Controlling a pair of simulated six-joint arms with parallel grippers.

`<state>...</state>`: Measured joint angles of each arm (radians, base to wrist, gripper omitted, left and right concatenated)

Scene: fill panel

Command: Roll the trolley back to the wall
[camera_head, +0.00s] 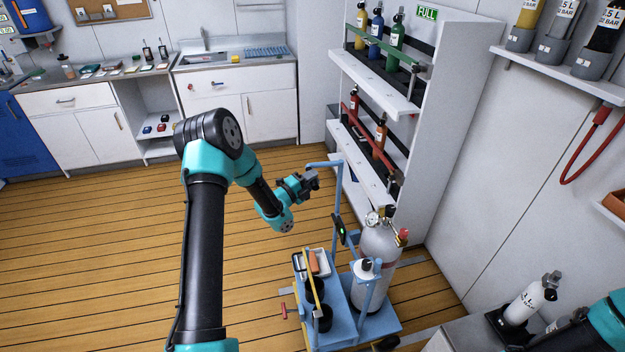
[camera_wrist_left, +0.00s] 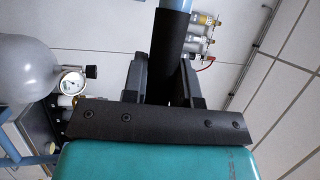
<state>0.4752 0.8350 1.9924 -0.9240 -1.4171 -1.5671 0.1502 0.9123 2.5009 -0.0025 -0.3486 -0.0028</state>
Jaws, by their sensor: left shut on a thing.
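The blue trolley (camera_head: 377,324) stands on the wooden floor, right of centre at the bottom of the head view. It carries a large grey cylinder (camera_head: 377,262) with a gauge, a smaller white bottle and a tray. My left gripper (camera_head: 313,179) is shut on the trolley's raised handle (camera_head: 337,190). In the left wrist view its fingers (camera_wrist_left: 173,82) close around the black grip (camera_wrist_left: 175,45) of the blue handle bar. The white wall (camera_head: 500,170) is to the trolley's right. My right arm shows only partly at the bottom right corner; its gripper is out of view.
A white rack (camera_head: 425,110) with coloured cylinders stands behind the trolley. A bench with a white cylinder (camera_head: 530,300) is at the lower right. A red hose (camera_head: 588,150) hangs on the wall. Open wooden floor (camera_head: 100,240) lies to the left.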

